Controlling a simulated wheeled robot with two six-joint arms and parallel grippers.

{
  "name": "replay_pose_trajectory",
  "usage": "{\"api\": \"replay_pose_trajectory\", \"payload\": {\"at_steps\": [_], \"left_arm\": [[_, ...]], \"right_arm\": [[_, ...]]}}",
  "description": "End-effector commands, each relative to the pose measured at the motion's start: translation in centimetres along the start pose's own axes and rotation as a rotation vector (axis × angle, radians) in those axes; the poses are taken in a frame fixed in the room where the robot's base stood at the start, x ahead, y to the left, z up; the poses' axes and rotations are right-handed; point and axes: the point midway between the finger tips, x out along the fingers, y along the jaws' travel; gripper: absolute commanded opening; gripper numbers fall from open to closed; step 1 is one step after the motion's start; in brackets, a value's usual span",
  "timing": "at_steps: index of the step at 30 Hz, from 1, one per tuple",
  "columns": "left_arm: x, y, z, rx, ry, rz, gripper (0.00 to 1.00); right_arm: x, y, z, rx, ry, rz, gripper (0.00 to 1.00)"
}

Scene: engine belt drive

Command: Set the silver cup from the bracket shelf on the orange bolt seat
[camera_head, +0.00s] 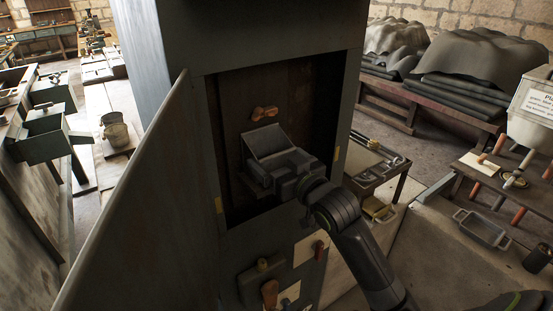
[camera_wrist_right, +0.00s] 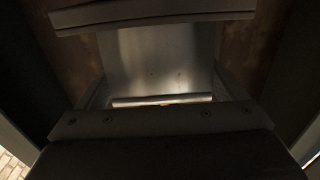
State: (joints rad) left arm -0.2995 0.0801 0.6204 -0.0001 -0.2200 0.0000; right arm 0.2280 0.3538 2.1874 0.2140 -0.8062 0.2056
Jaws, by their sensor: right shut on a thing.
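My right gripper (camera_head: 291,170) reaches into the open cabinet, at the grey bracket shelf (camera_head: 264,140). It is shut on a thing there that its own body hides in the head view. This fits the silver cup, but I cannot make out the cup's outline. The right wrist view shows a pale metal face (camera_wrist_right: 160,60) and a thin silver edge (camera_wrist_right: 160,100) just past the gripper's dark body. An orange-brown double-lobed piece (camera_head: 264,113) is on the cabinet's back wall above the bracket. I cannot tell whether it is the bolt seat. My left gripper is not in view.
The cabinet door (camera_head: 140,190) stands open on the left. The cabinet frame (camera_head: 340,115) closely borders the opening. Several fittings, including a dark box (camera_head: 262,283), are on the front below. A low table (camera_head: 375,170) stands to the right, and floor shows beyond it.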

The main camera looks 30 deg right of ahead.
Motion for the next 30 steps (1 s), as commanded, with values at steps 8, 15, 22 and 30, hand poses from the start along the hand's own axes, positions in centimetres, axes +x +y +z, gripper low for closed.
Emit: {"api": "replay_pose_trajectory", "payload": {"at_steps": [8,15,22,30], "left_arm": [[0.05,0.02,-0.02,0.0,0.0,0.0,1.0],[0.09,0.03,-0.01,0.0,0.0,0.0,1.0],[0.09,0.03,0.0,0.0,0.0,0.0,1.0],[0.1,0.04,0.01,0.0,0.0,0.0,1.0]], "right_arm": [[0.0,0.0,0.39,0.001,0.0,0.0,0.64],[-0.01,0.0,0.73,0.001,0.0,0.0,0.64],[-0.01,0.0,0.76,0.0,0.0,0.0,0.64],[0.0,0.01,0.82,0.001,-0.002,0.0,1.0]]}}
